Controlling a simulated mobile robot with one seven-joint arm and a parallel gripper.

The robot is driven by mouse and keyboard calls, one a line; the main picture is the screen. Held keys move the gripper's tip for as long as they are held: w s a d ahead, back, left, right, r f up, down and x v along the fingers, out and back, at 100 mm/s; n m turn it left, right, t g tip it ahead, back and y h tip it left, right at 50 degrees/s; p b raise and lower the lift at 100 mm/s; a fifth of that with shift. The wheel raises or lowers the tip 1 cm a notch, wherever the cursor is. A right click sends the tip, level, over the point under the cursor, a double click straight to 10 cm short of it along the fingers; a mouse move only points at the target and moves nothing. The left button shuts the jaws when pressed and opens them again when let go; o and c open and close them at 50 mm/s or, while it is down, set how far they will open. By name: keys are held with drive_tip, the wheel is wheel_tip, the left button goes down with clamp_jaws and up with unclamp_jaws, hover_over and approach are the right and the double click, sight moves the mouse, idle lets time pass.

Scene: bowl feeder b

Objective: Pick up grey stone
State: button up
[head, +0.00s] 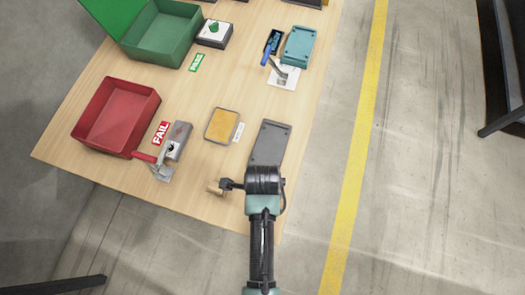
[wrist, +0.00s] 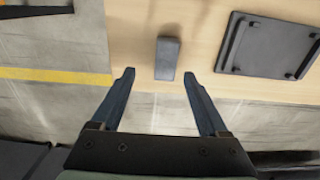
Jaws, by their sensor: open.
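The grey stone (wrist: 168,57), a small dark grey block, lies on the wooden table near its edge in the wrist view. My gripper (wrist: 159,73) is open, with one dark finger on each side of the stone's near end and clear gaps to both. I cannot tell how far above the stone the fingertips are. In the head view my gripper (head: 228,184) is over the table's near edge, next to a small brownish block. I cannot tell whether that block is the stone.
A dark grey plate (head: 269,143) lies close to my gripper and also shows in the wrist view (wrist: 268,46). A yellow-topped tray (head: 222,125), a metal clamp with red handle (head: 177,140) and a red bin (head: 117,116) are farther left. A green bin (head: 160,38) stands at the back.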

drive_tip(key=shift+w+f+b, duration=0.25)
drive_tip(key=shift+f+b, duration=0.1)
drive_tip(key=shift+f, duration=1.2)
drive_tip(key=shift+w+f+b, duration=0.2)
drive_tip(key=shift+f+b, duration=0.1)
drive_tip(key=shift+f, duration=1.25)
clamp_jaws()
